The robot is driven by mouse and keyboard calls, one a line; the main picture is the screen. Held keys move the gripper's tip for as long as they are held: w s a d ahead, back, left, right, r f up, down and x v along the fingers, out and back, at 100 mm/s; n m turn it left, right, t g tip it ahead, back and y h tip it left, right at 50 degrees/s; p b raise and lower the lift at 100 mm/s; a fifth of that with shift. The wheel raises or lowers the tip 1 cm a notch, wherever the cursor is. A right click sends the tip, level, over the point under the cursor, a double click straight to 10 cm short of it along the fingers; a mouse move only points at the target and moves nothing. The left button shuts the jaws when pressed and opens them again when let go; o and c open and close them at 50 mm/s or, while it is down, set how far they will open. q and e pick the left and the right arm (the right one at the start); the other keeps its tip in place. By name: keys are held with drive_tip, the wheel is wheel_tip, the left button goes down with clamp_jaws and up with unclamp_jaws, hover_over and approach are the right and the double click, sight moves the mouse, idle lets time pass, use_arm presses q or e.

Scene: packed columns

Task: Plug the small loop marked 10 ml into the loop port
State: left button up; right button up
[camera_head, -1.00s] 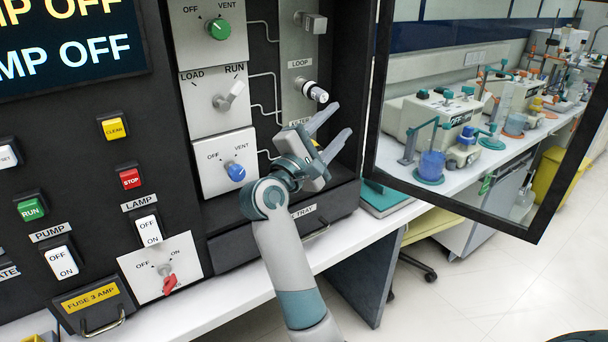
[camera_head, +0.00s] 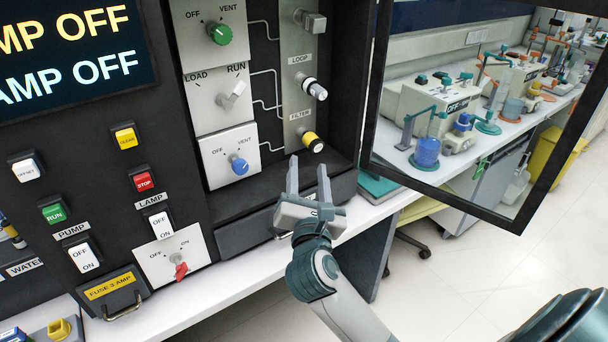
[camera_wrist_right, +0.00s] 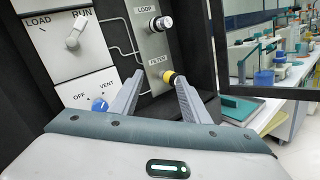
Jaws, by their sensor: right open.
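The loop port, under the LOOP label on the grey strip, holds a pale cylindrical plug with a dark collar (camera_head: 315,90); it also shows in the wrist view (camera_wrist_right: 161,24). I cannot read any marking on it. Below it, at the FILTER label, a yellow-ringed dark plug (camera_head: 311,142) sticks out; it also shows in the wrist view (camera_wrist_right: 170,77). My right gripper (camera_head: 308,168) is open and empty, just below the filter plug and in front of the drawer, fingers pointing up to the panel. No loop marked 10 ml can be made out. My left gripper is out of view.
An open glass door with a dark frame (camera_head: 368,95) stands right of the panel. Valve knobs, a green one (camera_head: 219,34) and a blue one (camera_head: 239,166), stick out left of the strip. A yellow piece (camera_head: 59,329) sits at the bottom left. The bench edge (camera_head: 210,306) runs below.

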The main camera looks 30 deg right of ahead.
drive_tip(key=shift+s+a+f+n+t+y+p, duration=0.2)
drive_tip(key=shift+s+a+f+n+y, duration=0.1)
drive_tip(key=shift+s+a+n+y, duration=0.2)
drive_tip(key=shift+s+a+f+n+t+y+p, duration=0.1)
drive_tip(key=shift+s+a+f+n+y+p, duration=0.15)
drive_tip(key=shift+s+a+n+y, duration=0.25)
drive_tip(key=shift+w, duration=0.15)
